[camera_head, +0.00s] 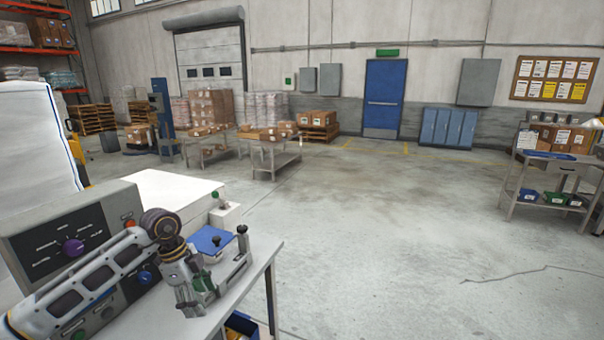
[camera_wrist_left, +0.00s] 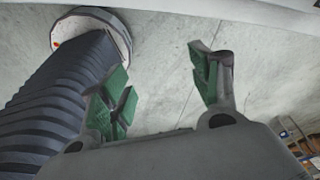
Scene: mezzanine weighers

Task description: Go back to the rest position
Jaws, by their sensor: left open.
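My left gripper (camera_head: 197,299) is in the lower left of the head view, at the end of my arm, over or in front of the white bench (camera_head: 176,322). Its fingers point down. In the left wrist view the two fingers (camera_wrist_left: 163,82) with green pads stand apart, with only grey floor seen between them. The gripper is open and holds nothing. I cannot tell its exact height above the bench. My right gripper is in neither view.
A grey control panel (camera_head: 62,228) with coloured knobs stands behind my left arm. A blue plate (camera_head: 208,240) is near the gripper. Open concrete floor (camera_head: 390,240) lies to the right. A workbench (camera_head: 540,185) stands far right, packing tables (camera_head: 275,160) further back.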

